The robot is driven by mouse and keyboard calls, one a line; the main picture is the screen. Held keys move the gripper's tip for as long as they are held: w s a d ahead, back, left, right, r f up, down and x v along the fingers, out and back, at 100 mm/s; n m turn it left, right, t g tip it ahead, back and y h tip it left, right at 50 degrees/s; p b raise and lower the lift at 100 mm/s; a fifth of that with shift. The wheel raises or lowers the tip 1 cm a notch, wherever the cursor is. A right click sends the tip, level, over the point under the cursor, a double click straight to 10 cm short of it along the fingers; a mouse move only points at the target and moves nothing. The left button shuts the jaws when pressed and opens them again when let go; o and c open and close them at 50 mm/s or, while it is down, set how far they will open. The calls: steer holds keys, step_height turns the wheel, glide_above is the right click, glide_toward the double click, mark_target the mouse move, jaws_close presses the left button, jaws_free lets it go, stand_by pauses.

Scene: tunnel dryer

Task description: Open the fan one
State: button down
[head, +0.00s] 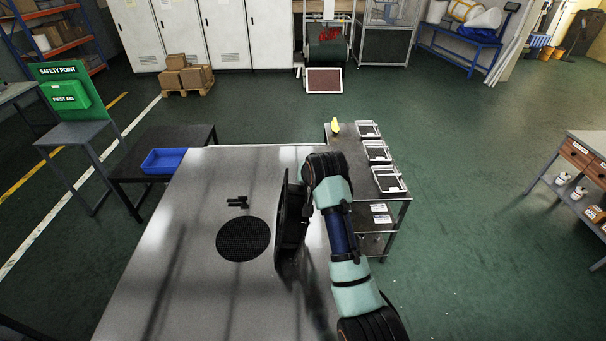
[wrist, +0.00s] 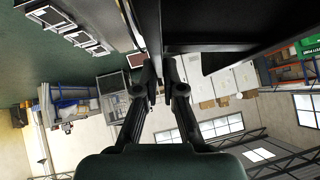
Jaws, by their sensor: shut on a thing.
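A dark upright housing with a flat panel (head: 283,215) stands on the grey metal table, seen nearly edge-on in the head view. I cannot read any label or see a fan on it. In the wrist view a dark panel edge (wrist: 148,25) and a wider dark body (wrist: 215,22) fill the top. My gripper (wrist: 160,68) is shut on the thin edge of the panel there. In the head view my arm hides the gripper's fingertips and part of the housing's right side. How far the panel stands open cannot be told.
A round black mesh disc (head: 243,240) and small black pieces (head: 238,202) lie on the table (head: 190,230). A blue tray (head: 164,161) sits on a side bench. A trolley (head: 345,143) at the right holds white-framed trays (head: 377,151) and a yellow item (head: 335,127).

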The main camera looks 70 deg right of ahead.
steer(key=shift+f, duration=0.1)
steer(key=c, duration=1.3)
jaws_free()
steer(key=v, duration=1.2)
